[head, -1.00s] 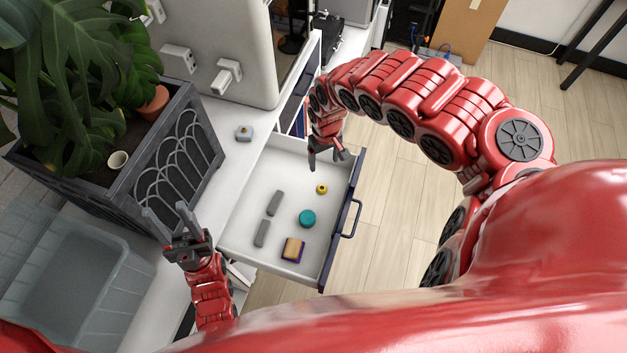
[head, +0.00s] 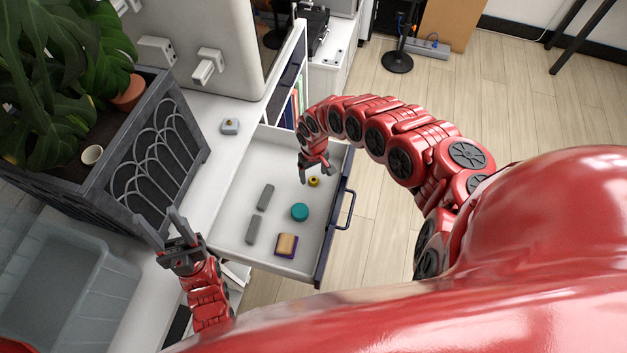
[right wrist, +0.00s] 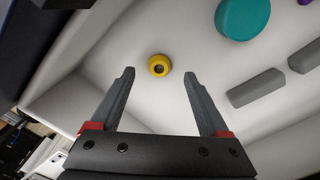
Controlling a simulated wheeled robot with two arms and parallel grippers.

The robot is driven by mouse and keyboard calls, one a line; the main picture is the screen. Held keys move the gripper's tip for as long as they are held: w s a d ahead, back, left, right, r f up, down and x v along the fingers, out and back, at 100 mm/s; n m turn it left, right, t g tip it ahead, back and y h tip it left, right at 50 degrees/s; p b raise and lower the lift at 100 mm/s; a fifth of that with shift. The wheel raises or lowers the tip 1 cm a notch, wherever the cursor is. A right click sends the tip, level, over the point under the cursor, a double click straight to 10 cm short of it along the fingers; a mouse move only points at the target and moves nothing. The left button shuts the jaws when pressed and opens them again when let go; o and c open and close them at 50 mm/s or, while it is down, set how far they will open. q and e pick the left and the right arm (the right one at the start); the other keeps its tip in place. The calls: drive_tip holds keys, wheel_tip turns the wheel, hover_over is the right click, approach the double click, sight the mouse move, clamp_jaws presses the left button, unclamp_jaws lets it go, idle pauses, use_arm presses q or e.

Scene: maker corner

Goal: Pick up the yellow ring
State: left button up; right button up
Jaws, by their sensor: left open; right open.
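The yellow ring (head: 313,181) lies on the floor of the open white drawer (head: 233,222), near the drawer's front side. In the right wrist view the yellow ring (right wrist: 159,66) shows a dark centre hole and sits just beyond and between the fingertips. My right gripper (head: 315,172) is open and empty over the drawer, very close to the ring; it also shows in the right wrist view (right wrist: 159,78). Its height above the ring is hard to tell. My left gripper (head: 163,225) is open and empty, left of the drawer over the white counter.
The drawer also holds a teal round piece (head: 300,212), two grey bars (head: 265,197) and a tan and purple block (head: 287,245). The drawer walls and dark handle (head: 347,209) stand around them. A planter (head: 150,165) and grey bin (head: 75,275) are at left.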

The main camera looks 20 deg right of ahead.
drive_tip(key=shift+f, duration=1.55)
clamp_jaws()
